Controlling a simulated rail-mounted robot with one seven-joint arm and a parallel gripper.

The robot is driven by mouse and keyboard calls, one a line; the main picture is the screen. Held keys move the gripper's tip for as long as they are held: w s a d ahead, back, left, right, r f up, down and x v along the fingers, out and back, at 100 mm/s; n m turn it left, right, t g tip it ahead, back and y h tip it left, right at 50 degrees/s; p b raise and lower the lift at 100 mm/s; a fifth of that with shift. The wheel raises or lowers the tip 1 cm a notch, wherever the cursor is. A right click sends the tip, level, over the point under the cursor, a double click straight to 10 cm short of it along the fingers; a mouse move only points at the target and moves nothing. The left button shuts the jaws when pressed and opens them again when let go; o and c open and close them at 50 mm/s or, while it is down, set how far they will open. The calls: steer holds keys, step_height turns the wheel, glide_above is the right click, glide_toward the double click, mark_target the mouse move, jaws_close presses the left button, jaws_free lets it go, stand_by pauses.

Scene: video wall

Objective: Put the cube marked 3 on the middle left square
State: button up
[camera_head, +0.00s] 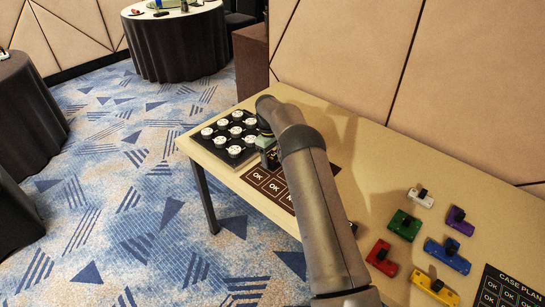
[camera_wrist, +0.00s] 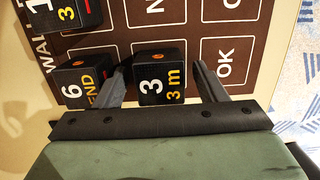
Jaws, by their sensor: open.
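The cube marked 3 (camera_wrist: 160,78) is black with a white 3 and yellow "3 m". In the wrist view it sits on the brown board (camera_wrist: 222,22) between my gripper's (camera_wrist: 160,73) two fingers. My gripper is open, with a gap between the cube and each finger. A cube marked 6 (camera_wrist: 78,88) stands just left of the left finger, and a cube marked 1 (camera_wrist: 72,14) is at the upper left. In the head view my gripper (camera_head: 268,157) is low over the board (camera_head: 270,186), and my arm hides part of it. The middle left square cannot be made out.
A black tray (camera_head: 226,158) with several white round pieces lies at the table's (camera_head: 375,150) far left end. Colored blocks with black knobs, such as a green one (camera_head: 399,228), and a "case plan" board (camera_head: 513,286) lie at right.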

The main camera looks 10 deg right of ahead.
mark_target(270, 153)
step_height(270, 153, up, 12)
steer(key=w, duration=0.1)
steer(key=s+a+r+m, duration=0.1)
steer(key=s+a+r, duration=0.1)
steer(key=s+r, duration=0.6)
steer(key=s+r+m+t, duration=0.1)
steer(key=s+r+m, duration=0.3)
steer(key=s, duration=0.9)
steer(key=s+f+m, duration=0.1)
steer(key=s+f, duration=0.1)
steer(key=s, duration=1.1)
steer(key=s+d+f+m+y, duration=0.1)
steer(key=s+f, duration=0.2)
steer(key=s, duration=1.1)
steer(key=shift+s+t, duration=0.15)
steer(key=shift+t, duration=0.15)
